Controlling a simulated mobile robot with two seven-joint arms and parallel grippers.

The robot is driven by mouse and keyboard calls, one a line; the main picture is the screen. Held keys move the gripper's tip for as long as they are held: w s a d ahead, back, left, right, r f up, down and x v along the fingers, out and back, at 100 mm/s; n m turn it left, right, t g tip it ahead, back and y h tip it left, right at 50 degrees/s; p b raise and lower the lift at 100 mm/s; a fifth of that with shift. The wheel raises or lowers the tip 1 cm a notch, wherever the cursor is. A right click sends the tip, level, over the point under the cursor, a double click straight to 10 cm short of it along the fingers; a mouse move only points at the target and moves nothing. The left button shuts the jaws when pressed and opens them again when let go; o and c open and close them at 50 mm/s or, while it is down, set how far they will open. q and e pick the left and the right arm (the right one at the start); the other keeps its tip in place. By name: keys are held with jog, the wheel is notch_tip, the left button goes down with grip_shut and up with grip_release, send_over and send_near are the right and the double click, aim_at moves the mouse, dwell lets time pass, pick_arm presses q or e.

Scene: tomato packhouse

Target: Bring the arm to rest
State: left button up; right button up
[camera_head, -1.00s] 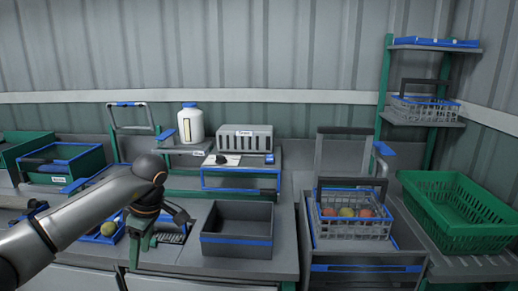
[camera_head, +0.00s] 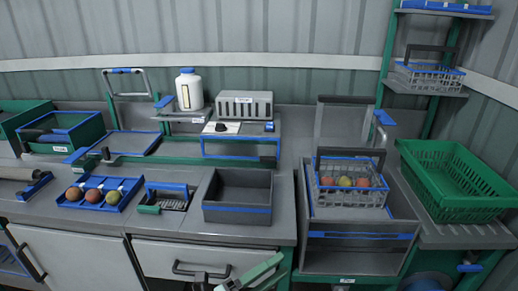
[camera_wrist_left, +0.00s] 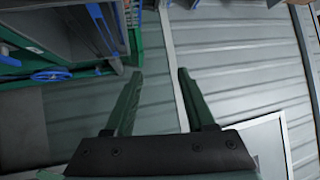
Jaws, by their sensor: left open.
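My left gripper (camera_head: 278,267) shows at the bottom edge of the head view, low in front of the bench drawers. Its green fingers point up and to the right, and most of its arm is out of the frame. In the left wrist view my left gripper (camera_wrist_left: 160,73) has its two fingers spread apart with nothing between them. My right gripper is in neither view.
The grey bench carries a blue tray with tomatoes (camera_head: 126,203), an empty dark bin (camera_head: 238,215) and a scale-like machine (camera_head: 243,105). A wire basket of tomatoes (camera_head: 345,201) and a green crate (camera_head: 427,187) stand at the right. Drawers (camera_head: 200,258) lie below the bench.

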pick_arm(q)
jog(key=s+a+f+n+t+y+p, duration=0.1)
jog(key=s+a+f+n+y, duration=0.3)
jog(key=a+f+n+y, duration=0.55)
jog(key=s+a+f+n+t+y+p, duration=0.1)
jog(key=s+a+f+n+y, duration=0.45)
jog(key=n, duration=0.75)
jog(key=s+a+f+n+g, duration=0.3)
jog(key=s+a+f+n, duration=0.1)
jog(key=s+f, duration=0.3)
jog(key=shift+s+a+f+g, duration=0.15)
jog(key=shift+a+f+g, duration=0.05)
jog(key=shift+a+g, duration=0.25)
